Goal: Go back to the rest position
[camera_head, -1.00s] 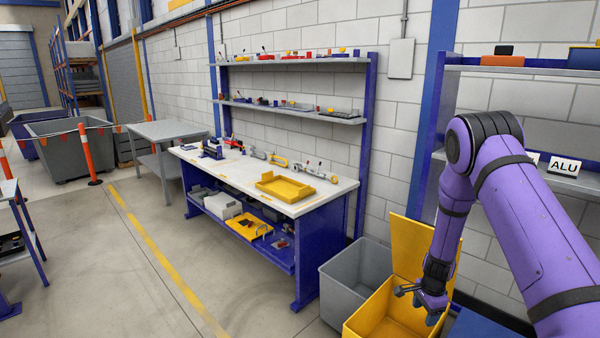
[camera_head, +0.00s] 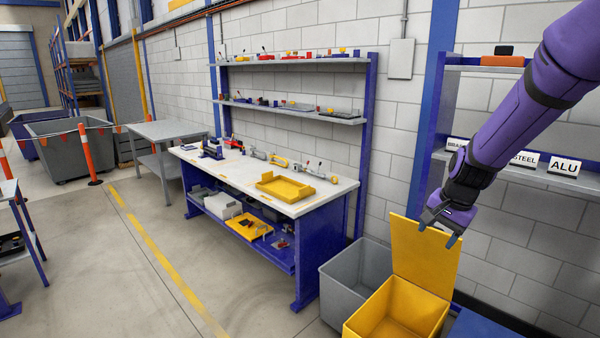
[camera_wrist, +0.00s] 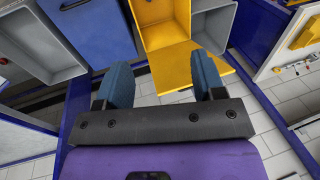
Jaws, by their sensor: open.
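My gripper (camera_head: 437,233) is open, and nothing shows between its fingers. In the head view it hangs in front of the raised yellow lid and above the open yellow bin (camera_head: 398,308). The wrist view shows its two blue fingers (camera_wrist: 164,88) spread apart, with the yellow bin (camera_wrist: 160,12) beyond them. My purple arm reaches in from the upper right of the head view.
A grey bin (camera_head: 355,280) stands left of the yellow one. A shelf (camera_head: 540,180) with signs including STEEL and ALU is behind my arm. A workbench (camera_head: 335,190) holds a yellow tray (camera_head: 285,187).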

